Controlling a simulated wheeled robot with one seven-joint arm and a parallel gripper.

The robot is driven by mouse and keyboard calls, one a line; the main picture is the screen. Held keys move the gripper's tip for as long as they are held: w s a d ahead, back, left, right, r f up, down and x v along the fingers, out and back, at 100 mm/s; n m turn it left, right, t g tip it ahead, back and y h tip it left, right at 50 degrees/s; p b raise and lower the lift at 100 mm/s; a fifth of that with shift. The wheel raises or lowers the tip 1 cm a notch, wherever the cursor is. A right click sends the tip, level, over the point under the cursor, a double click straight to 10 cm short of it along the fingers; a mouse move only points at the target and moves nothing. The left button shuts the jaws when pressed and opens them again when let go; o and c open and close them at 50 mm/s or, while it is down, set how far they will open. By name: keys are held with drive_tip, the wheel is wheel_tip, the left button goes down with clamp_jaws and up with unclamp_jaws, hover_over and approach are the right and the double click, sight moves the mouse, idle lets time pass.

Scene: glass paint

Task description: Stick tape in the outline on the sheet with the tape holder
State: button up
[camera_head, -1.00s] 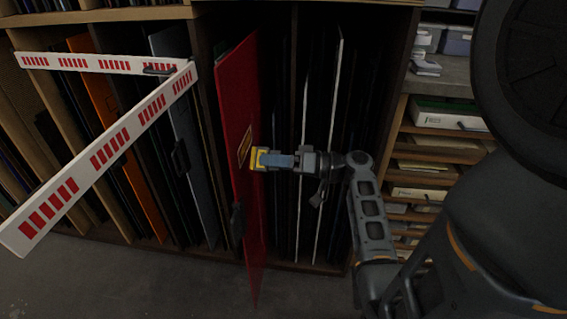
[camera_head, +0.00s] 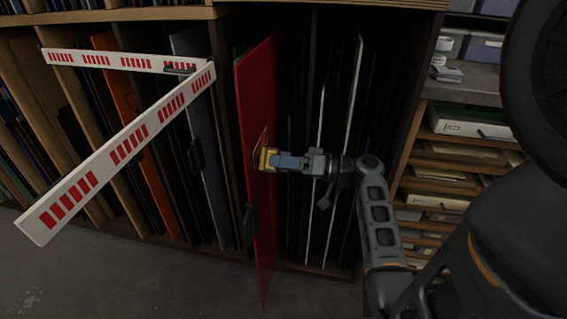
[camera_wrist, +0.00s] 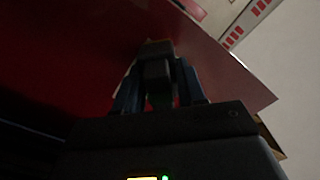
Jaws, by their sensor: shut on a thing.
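The red sheet (camera_head: 258,100) stands upright on edge, sticking out of a rack slot. A thin yellow outline (camera_head: 264,139) shows on its right face, partly hidden by my gripper. In the wrist view, the dark holder (camera_wrist: 157,70) sits between my blue fingers, with the red sheet (camera_wrist: 70,60) filling the area beyond. Whether any tape is on the sheet cannot be seen.
A white barrier with red dashes (camera_head: 125,148) stands to the left of the sheet. The wooden rack (camera_head: 225,120) holds several other upright sheets. Shelves with boxes (camera_head: 465,125) stand to the right. Grey floor (camera_head: 150,280) lies in front.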

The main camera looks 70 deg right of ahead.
drive_tip(key=shift+w, duration=0.85)
drive_tip(key=shift+d+b, duration=1.15)
drive_tip(key=shift+d, duration=0.55)
drive_tip(key=shift+w+d+b, duration=0.25)
drive_tip(key=shift+d+b, duration=0.9)
drive_tip(key=shift+d, duration=0.65)
drive_tip(key=shift+w+d+b, duration=0.2)
drive_tip(key=shift+d+b, duration=0.9)
drive_tip(key=shift+d, duration=0.65)
drive_tip(key=shift+a, duration=0.15)
drive_tip(key=shift+s+a+p, duration=0.15)
drive_tip(key=shift+a+p, duration=0.2)
drive_tip(key=shift+a, duration=0.45)
drive_tip(key=shift+s+a+p, duration=0.15)
drive_tip(key=shift+a+p, duration=0.2)
drive_tip(key=shift+a, duration=0.45)
drive_tip(key=shift+a+p, duration=0.75)
drive_tip(key=shift+a, duration=2.85)
